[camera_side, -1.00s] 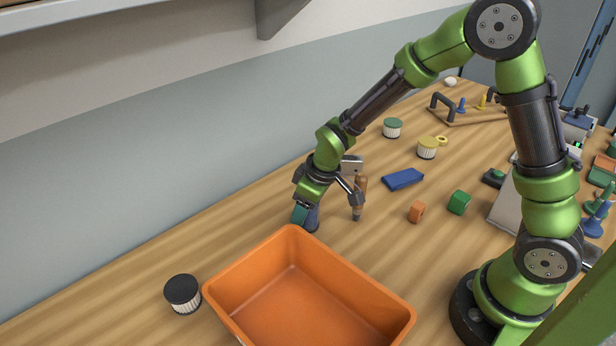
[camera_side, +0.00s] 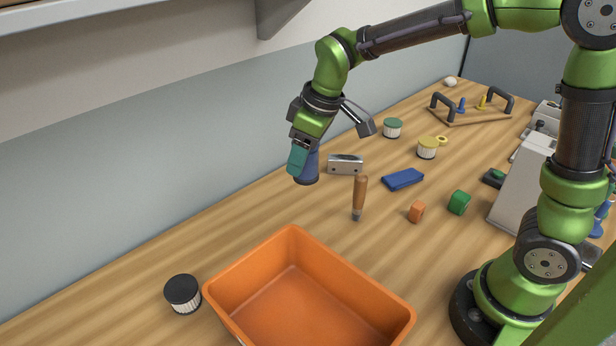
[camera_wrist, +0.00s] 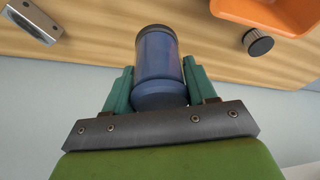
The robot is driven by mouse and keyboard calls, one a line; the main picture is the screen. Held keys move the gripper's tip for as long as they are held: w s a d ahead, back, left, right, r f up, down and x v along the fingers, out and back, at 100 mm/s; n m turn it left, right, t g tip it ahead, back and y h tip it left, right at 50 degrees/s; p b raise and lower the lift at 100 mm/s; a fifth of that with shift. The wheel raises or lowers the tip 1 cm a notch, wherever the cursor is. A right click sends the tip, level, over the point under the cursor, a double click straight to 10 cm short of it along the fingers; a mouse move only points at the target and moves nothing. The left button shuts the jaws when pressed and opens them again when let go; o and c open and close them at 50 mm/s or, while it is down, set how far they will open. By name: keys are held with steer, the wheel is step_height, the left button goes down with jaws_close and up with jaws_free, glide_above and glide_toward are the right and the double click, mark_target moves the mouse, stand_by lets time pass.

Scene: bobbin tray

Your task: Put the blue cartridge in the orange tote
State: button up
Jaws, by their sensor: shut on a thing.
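A blue cartridge (camera_side: 309,165) is held between the fingers of my gripper (camera_side: 301,158), raised clear of the table. In the wrist view the cartridge (camera_wrist: 159,65) sits between the two teal fingers of my gripper (camera_wrist: 158,88), its dark end pointing away from the palm. The orange tote (camera_side: 252,261) stands on the table in front of and below my gripper in the side view. Its visible inside is empty. A corner of the tote (camera_wrist: 285,18) shows at the upper right of the wrist view.
A black-lidded white filter (camera_side: 183,293) stands left of the tote. A metal block (camera_side: 345,164), a wooden-handled tool (camera_side: 360,196), a flat blue block (camera_side: 403,179), an orange block (camera_side: 416,211) and a green block (camera_side: 459,202) lie to the right. A grey wall (camera_side: 90,170) runs behind.

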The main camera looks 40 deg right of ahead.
steer(key=s+a+n+g+y, duration=0.1)
steer(key=s+a+n, duration=0.4)
steer(key=s+a, duration=0.15)
steer(key=n+g, duration=0.3)
steer(key=n, duration=1)
glide_above(325, 339)
steer(key=s+a, duration=0.2)
steer(key=shift+y, duration=0.4)
steer(key=f, duration=1.5)
steer(key=shift+w, duration=0.2)
steer(key=shift+f, duration=0.2)
steer(key=o, duration=1.1)
steer(key=shift+o, duration=0.2)
